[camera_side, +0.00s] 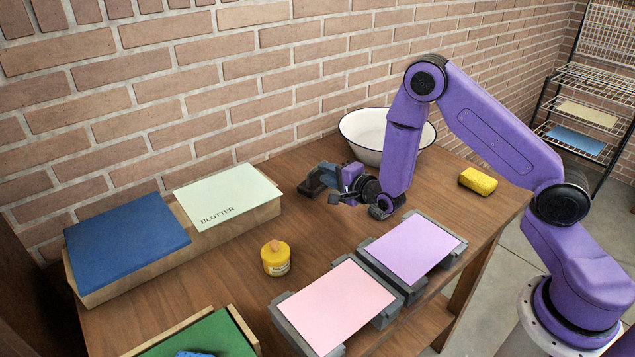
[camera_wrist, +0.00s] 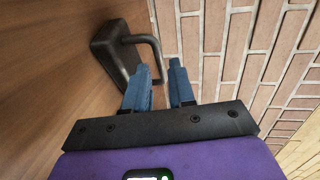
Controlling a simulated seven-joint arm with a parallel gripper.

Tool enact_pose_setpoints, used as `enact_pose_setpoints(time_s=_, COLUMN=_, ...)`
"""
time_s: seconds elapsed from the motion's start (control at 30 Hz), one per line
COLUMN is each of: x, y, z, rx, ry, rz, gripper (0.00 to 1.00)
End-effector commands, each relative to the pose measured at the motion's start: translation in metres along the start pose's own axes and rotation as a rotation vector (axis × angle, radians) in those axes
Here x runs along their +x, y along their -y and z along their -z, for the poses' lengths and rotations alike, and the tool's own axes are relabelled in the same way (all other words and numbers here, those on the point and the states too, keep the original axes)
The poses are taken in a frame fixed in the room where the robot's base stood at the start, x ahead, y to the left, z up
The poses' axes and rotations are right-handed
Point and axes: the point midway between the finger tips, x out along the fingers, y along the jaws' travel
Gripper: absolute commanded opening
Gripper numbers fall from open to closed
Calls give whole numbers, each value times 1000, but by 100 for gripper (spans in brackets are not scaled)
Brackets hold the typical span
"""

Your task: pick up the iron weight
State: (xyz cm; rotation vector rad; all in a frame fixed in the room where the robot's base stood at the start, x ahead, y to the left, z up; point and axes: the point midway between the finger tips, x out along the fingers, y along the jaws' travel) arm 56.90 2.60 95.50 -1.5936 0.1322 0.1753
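The iron weight (camera_wrist: 108,48) is a dark block with a loop handle (camera_wrist: 157,55), standing on the wooden table close to the brick wall. In the side view the weight (camera_side: 311,184) is partly hidden by my gripper (camera_side: 326,173). My gripper (camera_wrist: 159,66) has two blue fingers, held apart. In the wrist view the handle's outer bar shows between the two fingertips, with a gap visible on each side. I cannot tell how deep the bar sits between the fingers.
A white basin (camera_side: 368,132) stands behind my arm. A yellow sponge (camera_side: 478,181) lies to the right. A yellow jar (camera_side: 276,258) stands in front, near the pink press (camera_side: 335,305) and the lilac press (camera_side: 413,248). The blotter block (camera_side: 228,196) is at left.

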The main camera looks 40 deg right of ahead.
Motion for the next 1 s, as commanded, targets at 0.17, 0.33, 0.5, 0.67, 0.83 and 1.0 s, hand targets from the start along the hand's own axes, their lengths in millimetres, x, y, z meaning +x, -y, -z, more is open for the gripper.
enact_pose_setpoints(time_s=0.17, x=18, y=0, z=0, rx=0, ry=-1, rz=1, gripper=24)
enact_pose_setpoints(time_s=0.33, x=24, y=0, z=1, rx=-1, ry=0, rz=0, gripper=24)
enact_pose_setpoints(time_s=0.5, x=42, y=-1, z=4, rx=0, ry=-1, rz=2, gripper=24)
enact_pose_setpoints(time_s=0.67, x=61, y=-2, z=5, rx=-1, ry=0, rz=1, gripper=24)
enact_pose_setpoints(time_s=0.83, x=72, y=-1, z=5, rx=0, ry=1, rz=1, gripper=24)
enact_pose_setpoints(time_s=1.0, x=73, y=-2, z=5, rx=-1, ry=1, rz=0, gripper=24)
